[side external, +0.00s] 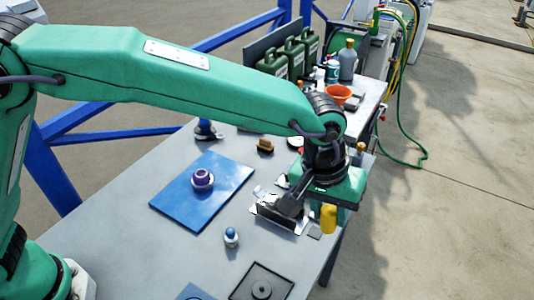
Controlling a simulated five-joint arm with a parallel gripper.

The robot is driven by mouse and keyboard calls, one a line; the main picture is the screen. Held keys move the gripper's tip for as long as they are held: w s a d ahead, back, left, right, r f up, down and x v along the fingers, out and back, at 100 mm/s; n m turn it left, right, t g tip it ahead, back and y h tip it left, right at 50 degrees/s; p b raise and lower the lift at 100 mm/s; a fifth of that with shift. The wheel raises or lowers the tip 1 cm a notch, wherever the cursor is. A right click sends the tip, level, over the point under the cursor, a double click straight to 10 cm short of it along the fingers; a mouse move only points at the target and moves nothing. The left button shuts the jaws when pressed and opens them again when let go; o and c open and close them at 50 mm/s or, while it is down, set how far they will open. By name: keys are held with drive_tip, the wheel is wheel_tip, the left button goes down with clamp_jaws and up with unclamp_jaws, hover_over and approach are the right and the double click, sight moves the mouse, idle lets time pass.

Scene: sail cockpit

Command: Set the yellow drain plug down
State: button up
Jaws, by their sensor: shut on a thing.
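The yellow drain plug (328,219) shows as a short yellow cylinder below the green body of my gripper (317,209), near the table's right edge. My gripper is shut on it. The contact between the jaws and the plug is partly hidden. A silver and dark metal piece (272,213) is just left of my gripper, on the grey table (150,245). I cannot tell the exact gap between the plug and the tabletop.
A blue plate (225,172) carries a purple-topped fitting (202,180). A blue-topped fitting (231,238) stands in front of it. A black square tray (261,289) lies at the front edge. A brown block (265,146) sits behind. Bare tabletop lies left of the blue-topped fitting.

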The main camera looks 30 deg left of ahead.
drive_tip(key=s+a+f+m, duration=0.1)
drive_tip(key=s+a, duration=0.6)
drive_tip(key=s, duration=0.5)
drive_tip(key=s+a+f+m, duration=0.1)
drive_tip(key=s+a, duration=0.7)
drive_tip(key=s, duration=0.3)
drive_tip(key=shift+s+a+f+m+g, duration=0.3)
drive_tip(key=shift+s+f+m, duration=0.05)
drive_tip(key=shift+s+m, duration=0.05)
drive_tip(key=shift+w, duration=0.1)
drive_tip(key=w+a+f, duration=0.1)
drive_tip(key=w+f, duration=0.1)
drive_tip(key=w, duration=0.1)
drive_tip(key=w+a+f, duration=0.1)
drive_tip(key=w+f, duration=0.1)
drive_tip(key=w, duration=0.2)
drive_tip(key=w+a+f, duration=0.1)
drive_tip(key=w+f, duration=0.2)
drive_tip(key=w, duration=0.1)
drive_tip(key=shift+a, duration=0.3)
drive_tip(key=shift+f, duration=2)
drive_tip(key=shift+f, duration=0.1)
